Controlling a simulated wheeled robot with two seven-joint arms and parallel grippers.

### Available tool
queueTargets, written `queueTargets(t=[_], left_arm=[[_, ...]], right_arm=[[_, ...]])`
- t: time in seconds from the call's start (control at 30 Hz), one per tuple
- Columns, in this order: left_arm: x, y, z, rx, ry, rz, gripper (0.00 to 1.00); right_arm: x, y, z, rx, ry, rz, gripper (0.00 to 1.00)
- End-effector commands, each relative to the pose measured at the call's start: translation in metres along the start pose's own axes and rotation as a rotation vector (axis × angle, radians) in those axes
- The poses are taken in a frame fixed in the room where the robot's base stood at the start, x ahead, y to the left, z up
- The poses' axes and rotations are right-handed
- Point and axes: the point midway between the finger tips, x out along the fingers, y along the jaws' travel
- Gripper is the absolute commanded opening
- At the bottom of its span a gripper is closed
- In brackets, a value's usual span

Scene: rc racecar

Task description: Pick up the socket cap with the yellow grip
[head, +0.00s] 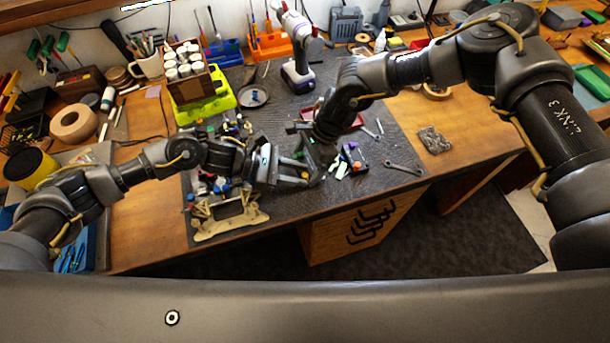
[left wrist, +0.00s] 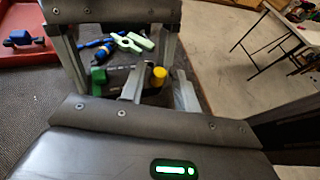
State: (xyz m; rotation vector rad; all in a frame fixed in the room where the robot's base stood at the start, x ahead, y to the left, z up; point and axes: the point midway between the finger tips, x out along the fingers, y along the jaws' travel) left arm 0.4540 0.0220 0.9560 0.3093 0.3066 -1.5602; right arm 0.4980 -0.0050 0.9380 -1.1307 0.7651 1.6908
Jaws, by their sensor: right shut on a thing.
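A small upright piece with a round yellow top, which looks like the socket cap with the yellow grip (left wrist: 158,76), shows between the jaws of my left gripper (left wrist: 140,82) in the left wrist view. The jaws stand apart above and below it in that picture; I see no contact. In the head view my left gripper (head: 299,170) reaches in low over the dark mat, open; I cannot make out the yellow piece there. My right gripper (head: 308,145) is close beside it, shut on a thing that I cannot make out.
A green piece (left wrist: 98,78) and a pale green clamp (left wrist: 138,42) are near the yellow piece. A red tray (head: 347,119) lies behind. The two grippers crowd each other.

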Motion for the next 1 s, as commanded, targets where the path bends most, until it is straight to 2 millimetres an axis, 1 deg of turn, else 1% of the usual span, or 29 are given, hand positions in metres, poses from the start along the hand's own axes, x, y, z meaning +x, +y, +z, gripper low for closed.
queueTargets(t=[0.03, 0.2, 0.23, 0.53, 0.63, 0.77, 1.0], left_arm=[[0.0, 0.0, 0.0, 0.0, 0.0, 0.0, 0.25], [0.0, 0.0, 0.0, 0.0, 0.0, 0.0, 0.03], [0.0, 0.0, 0.0, 0.0, 0.0, 0.0, 0.0], [-0.001, 0.0, 0.001, 0.0, 0.0, 0.0, 0.0], [-0.002, 0.001, 0.005, 0.002, -0.001, 0.001, 0.0], [-0.01, 0.001, 0.022, 0.005, -0.002, 0.002, 0.0], [-0.028, 0.001, 0.066, 0.006, -0.001, 0.0, 0.0]], right_arm=[[0.0, 0.0, 0.0, 0.0, -0.001, 0.0, 0.59], [0.0, 0.0, 0.0, 0.0, -0.001, 0.0, 0.59], [0.0, 0.0, 0.0, 0.0, -0.001, 0.0, 0.59], [0.0, 0.0, 0.0, 0.0, 0.0, 0.0, 0.59], [0.0, 0.0, 0.0, 0.0, 0.0, 0.0, 0.59], [0.0, 0.0, 0.0, 0.0, 0.0, 0.0, 0.59], [0.0, 0.0, 0.0, 0.0, 0.0, 0.0, 0.59]])
